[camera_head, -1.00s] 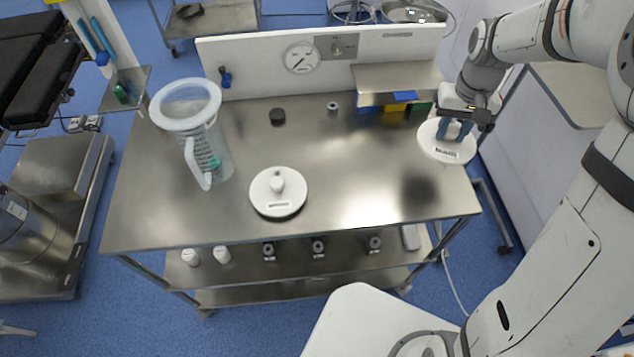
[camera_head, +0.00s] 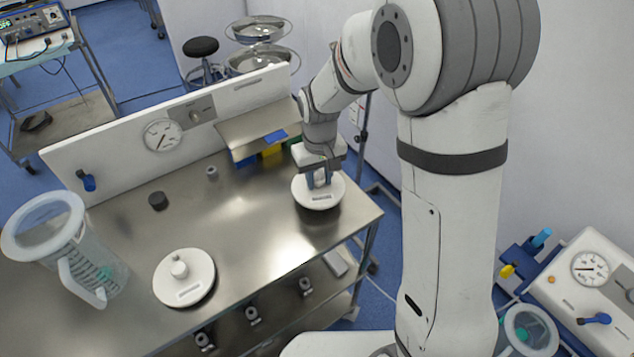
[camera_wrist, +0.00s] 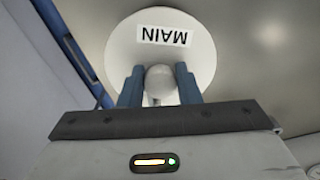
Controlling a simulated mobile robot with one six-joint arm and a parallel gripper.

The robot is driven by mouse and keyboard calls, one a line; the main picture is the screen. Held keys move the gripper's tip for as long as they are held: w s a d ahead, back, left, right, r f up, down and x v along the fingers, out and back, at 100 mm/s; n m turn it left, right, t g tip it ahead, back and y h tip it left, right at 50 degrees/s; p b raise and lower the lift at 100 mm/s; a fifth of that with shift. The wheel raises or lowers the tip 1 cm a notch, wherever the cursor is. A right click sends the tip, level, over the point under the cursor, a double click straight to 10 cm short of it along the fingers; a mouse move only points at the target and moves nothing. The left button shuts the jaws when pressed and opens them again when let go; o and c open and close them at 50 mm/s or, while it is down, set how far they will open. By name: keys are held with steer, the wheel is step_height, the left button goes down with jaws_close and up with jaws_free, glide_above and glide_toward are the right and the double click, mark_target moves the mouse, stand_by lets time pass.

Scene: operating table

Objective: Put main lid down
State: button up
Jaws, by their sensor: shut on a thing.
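The main lid (camera_head: 317,202), a white round disc with a knob, is at the right end of the steel table. My gripper (camera_head: 319,180) is shut on its knob from above. In the wrist view the blue fingers of my gripper (camera_wrist: 160,85) stand on either side of the round knob, and the lid (camera_wrist: 205,50) shows its "MAIN" label upside down. A dark shadow lies under the lid, which looks a little above the tabletop; the exact gap is hard to tell. A second white lid with a knob (camera_head: 184,278) rests on the table.
A clear jug with a white ring on top (camera_head: 90,262) stands at the table's left. A black cap (camera_head: 158,200) and a small metal piece (camera_head: 212,172) lie near the back panel. A raised shelf (camera_head: 258,130) is behind my gripper. The middle tabletop (camera_head: 250,220) is clear.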

steer(key=shift+f, duration=1.1)
steer(key=shift+f, duration=0.25)
steer(key=o, duration=1)
steer(key=shift+r, duration=0.1)
